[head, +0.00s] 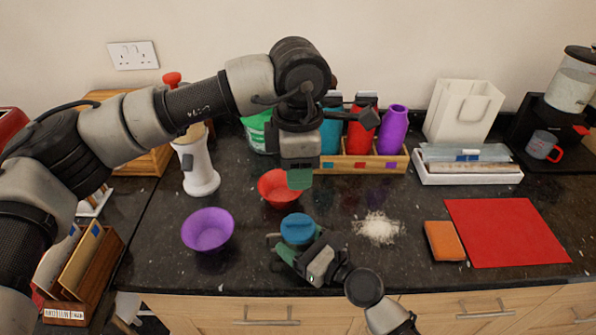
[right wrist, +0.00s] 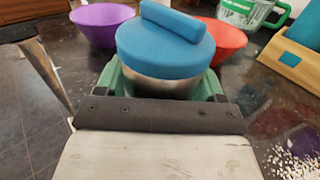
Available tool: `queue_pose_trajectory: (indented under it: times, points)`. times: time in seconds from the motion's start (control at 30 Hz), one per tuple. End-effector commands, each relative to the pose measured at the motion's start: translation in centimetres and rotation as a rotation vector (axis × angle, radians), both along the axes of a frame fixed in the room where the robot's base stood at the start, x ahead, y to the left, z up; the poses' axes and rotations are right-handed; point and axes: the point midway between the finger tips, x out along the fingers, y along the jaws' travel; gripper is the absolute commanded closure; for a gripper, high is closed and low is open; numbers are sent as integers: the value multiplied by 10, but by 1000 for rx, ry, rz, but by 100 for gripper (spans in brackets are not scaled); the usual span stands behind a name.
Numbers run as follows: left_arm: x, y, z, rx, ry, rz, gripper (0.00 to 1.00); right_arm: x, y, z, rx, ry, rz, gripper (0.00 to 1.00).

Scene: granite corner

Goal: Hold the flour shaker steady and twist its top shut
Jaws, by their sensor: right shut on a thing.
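The flour shaker has a blue top with a raised bar grip (head: 298,228) and stands near the counter's front edge. In the right wrist view its blue top (right wrist: 165,48) sits on a silver metal body (right wrist: 160,87). Whether the top is fully tight I cannot tell. My right gripper (head: 296,250) is shut around the body, its green fingers on both sides below the top. My left gripper (head: 300,179) points down, above and behind the shaker, apart from it and near the red bowl. Its fingers overlap in the head view, so its opening is unclear.
A red bowl (head: 280,188) is behind the shaker and a purple bowl (head: 208,230) to its left. Spilled white flour (head: 378,228) lies to its right, then an orange block (head: 444,241) and a red mat (head: 505,233). A wooden rack (head: 365,162) holds colored bottles behind.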

Motion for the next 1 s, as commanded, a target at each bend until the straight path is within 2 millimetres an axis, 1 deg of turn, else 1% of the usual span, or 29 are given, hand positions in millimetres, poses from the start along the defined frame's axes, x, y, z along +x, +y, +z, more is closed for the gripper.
queue_pose_trajectory:
  times: [0.13, 0.17, 0.3, 0.33, 0.37, 0.63, 0.73, 0.87, 1.0]
  points:
    - [0, 0, 0, 0, 0, 0, 65, -1, 0, -1, -2, 3, 1, 60]
    - [0, 0, 0, 0, 0, 0, 65, -1, 0, -1, -2, 3, 1, 30]
    - [0, 0, 0, 0, 0, 0, 65, 0, 0, -1, -1, 2, 1, 8]
    - [0, 0, 0, 0, 0, 0, 65, 0, 0, -1, -1, 2, 1, 4]
    - [0, 0, -1, 0, 0, 0, 65, 0, 0, -1, -1, 2, 1, 1]
    - [0, 0, -1, 0, 0, 0, 65, -1, -1, 0, -1, 1, 0, 1]
    - [0, 0, -1, 0, 0, 0, 65, -5, -7, -2, -2, 2, -1, 1]
    - [0, 0, 0, 0, 0, 0, 65, -20, -23, -2, -4, 3, 0, 1]
    - [0, 0, 0, 0, 0, 0, 65, -40, -46, -2, -5, 4, 1, 1]
